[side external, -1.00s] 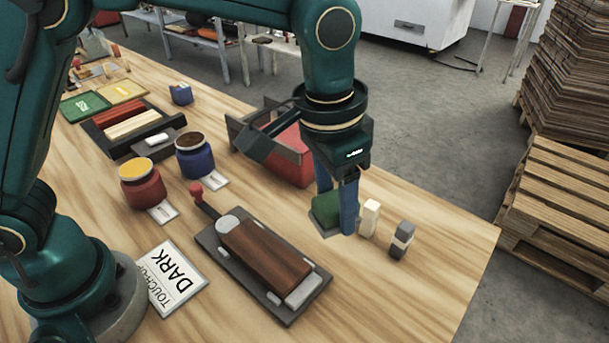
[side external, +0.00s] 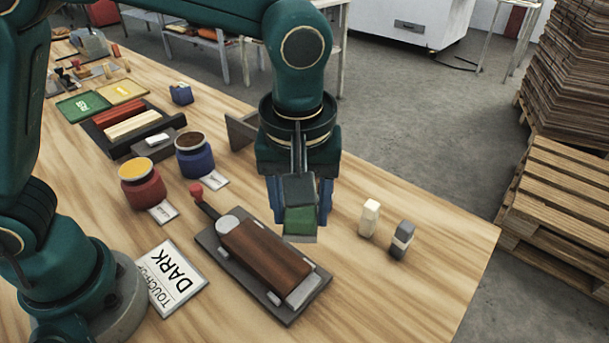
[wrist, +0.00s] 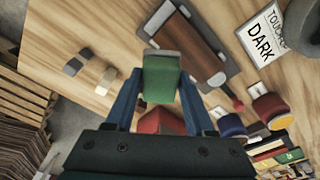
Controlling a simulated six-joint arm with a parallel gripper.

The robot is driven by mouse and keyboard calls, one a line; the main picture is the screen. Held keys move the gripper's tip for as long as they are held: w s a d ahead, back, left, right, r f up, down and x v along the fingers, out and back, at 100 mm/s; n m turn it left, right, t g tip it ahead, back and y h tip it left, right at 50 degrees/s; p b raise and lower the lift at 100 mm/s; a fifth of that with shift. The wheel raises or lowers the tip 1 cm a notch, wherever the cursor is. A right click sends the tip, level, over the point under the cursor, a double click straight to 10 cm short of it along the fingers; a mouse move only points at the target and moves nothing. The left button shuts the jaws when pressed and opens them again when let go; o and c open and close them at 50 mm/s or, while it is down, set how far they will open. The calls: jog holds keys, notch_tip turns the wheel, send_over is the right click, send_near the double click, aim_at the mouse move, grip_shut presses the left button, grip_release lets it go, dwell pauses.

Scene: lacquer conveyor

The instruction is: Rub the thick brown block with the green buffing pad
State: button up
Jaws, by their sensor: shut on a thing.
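The thick brown block (side external: 265,254) lies clamped in a dark grey holder (side external: 287,318) on the wooden table; it also shows in the wrist view (wrist: 197,50). My gripper (side external: 300,208) is shut on the green buffing pad (side external: 299,221), which has a grey top and a pale lower edge. In the wrist view the pad (wrist: 161,80) sits between the blue fingers of my gripper (wrist: 160,95). In the side view the pad hangs above and just behind the block's right half and appears apart from it.
A cream block (side external: 369,218) and a grey block with a pale band (side external: 401,240) stand to the right. A red jar (side external: 142,187) and a blue jar (side external: 195,158) stand left of the holder. A "DARK" card (side external: 172,277) lies in front of them. The table's right front is clear.

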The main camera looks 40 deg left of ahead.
aim_at(273, 257)
jog(key=s+a+r+n, duration=0.1)
jog(key=s+a+n, duration=0.2)
jog(key=n, duration=0.3)
jog(key=shift+g+y, duration=0.3)
jog(key=shift+s+d+f, duration=0.1)
jog(key=shift+f, duration=1.6)
jog(key=shift+s+d+f, duration=0.1)
jog(key=shift+f, duration=1.55)
jog(key=shift+a+f, duration=0.1)
jog(key=shift+f, duration=0.65)
jog(key=shift+w+a+r, duration=0.1)
jog(key=shift+a, duration=0.7)
jog(key=shift+c, duration=0.6)
jog(key=shift+a, duration=1.15)
jog(key=shift+d, duration=1.85)
jog(key=shift+d+r, duration=0.15)
jog(key=shift+d, duration=0.05)
notch_tip(273, 257, up, 8)
